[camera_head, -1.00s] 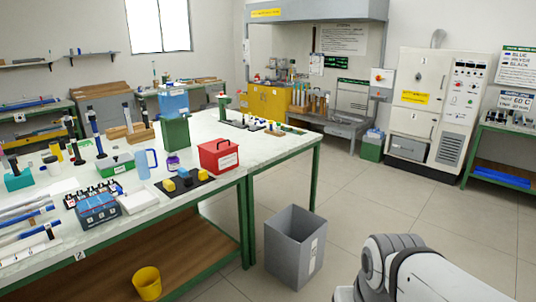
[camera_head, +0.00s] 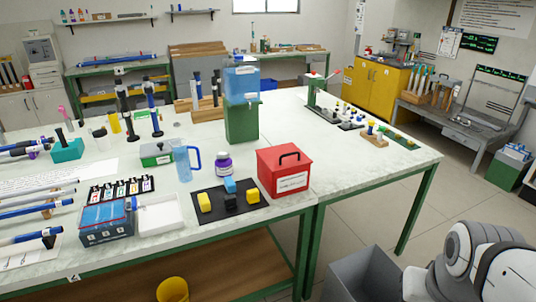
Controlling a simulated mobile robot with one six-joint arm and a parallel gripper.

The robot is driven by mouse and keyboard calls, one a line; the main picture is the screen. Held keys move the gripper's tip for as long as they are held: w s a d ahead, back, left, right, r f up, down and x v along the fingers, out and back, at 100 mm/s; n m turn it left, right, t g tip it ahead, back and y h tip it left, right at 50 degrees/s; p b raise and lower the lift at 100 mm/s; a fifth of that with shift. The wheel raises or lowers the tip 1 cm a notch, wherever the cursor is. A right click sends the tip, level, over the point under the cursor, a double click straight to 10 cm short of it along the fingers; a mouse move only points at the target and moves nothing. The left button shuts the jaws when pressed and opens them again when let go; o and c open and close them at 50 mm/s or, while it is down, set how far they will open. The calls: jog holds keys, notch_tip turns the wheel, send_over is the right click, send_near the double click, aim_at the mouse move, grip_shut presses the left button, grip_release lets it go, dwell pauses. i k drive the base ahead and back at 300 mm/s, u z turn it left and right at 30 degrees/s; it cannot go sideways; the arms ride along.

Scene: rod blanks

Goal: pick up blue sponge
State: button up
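A small blue block (camera_head: 230,185), which may be the blue sponge, is at the back of a black mat (camera_head: 230,216) on the near table. A black block (camera_head: 230,201) stands just in front of it and hides its lower part. A yellow block (camera_head: 205,202) is to its left and another yellow block (camera_head: 252,195) to its right. My gripper is out of view. Only white and grey links of my arm show at the lower right, well apart from the mat.
A red box (camera_head: 284,172) stands right of the mat, a purple-labelled jar (camera_head: 224,164) behind it and a white tray (camera_head: 162,213) to its left. A blue mug (camera_head: 186,161) and a green-based dispenser (camera_head: 242,119) stand farther back. A grey bin (camera_head: 362,275) is on the floor.

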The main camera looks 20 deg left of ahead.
aim_at(229, 183)
jog(key=u, duration=0.7)
jog(key=i, duration=1.1)
jog(key=u, duration=0.95)
jog(key=i, duration=0.3)
jog(key=u, duration=0.2)
jog(key=k, duration=0.65)
jog(key=u, duration=0.25)
jog(key=i, duration=0.65)
jog(key=z, duration=0.15)
